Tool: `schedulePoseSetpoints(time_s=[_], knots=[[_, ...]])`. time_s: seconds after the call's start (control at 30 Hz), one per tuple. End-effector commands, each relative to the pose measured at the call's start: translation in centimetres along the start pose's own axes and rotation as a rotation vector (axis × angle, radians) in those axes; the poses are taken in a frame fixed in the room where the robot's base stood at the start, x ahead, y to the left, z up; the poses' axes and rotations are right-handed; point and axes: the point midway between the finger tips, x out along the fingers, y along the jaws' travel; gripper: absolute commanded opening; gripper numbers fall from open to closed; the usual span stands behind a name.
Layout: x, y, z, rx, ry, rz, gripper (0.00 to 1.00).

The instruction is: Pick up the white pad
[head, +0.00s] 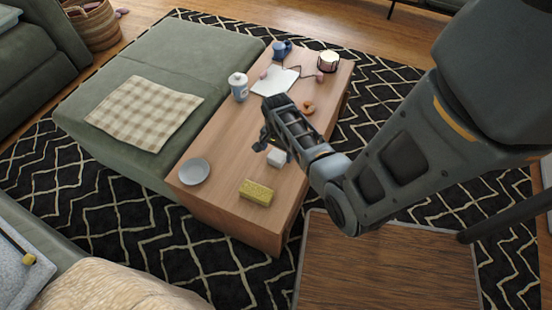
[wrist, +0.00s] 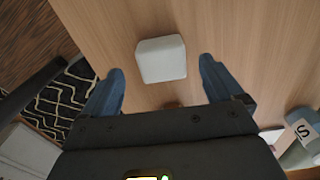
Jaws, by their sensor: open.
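The white pad (head: 277,157) is a small white block with rounded corners on the wooden table (head: 226,141). In the wrist view the white pad (wrist: 161,59) lies on the bare wood, ahead of and between my fingertips. My gripper (head: 265,142) is over the table, close to the pad; in the wrist view my gripper (wrist: 159,72) has its two blue fingers spread wide with nothing held. A gap shows on both sides of the pad. The head view does not clearly show how high the fingers are above the table.
A yellow sponge (head: 257,193) and a grey plate (head: 195,172) are on the near part of the table. A white-blue canister (head: 239,87), a white notebook (head: 275,80), a donut (head: 308,107), a blue mug (head: 282,49) and a candle jar (head: 328,61) stand farther back.

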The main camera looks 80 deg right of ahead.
Motion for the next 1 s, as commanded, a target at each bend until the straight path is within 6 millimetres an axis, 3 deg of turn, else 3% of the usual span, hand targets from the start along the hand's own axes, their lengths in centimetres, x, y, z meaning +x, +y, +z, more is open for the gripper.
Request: schedulePoseSetpoints(time_s=[0.23, 0.57, 1.0], knots=[[3.5, -0.2, -0.3, 0.002, 0.0, 0.0, 0.94], [4.0, -0.3, -0.3, 0.0, 0.001, -0.001, 0.94], [4.0, -0.2, -0.3, 0.0, 0.001, -0.001, 0.52]])
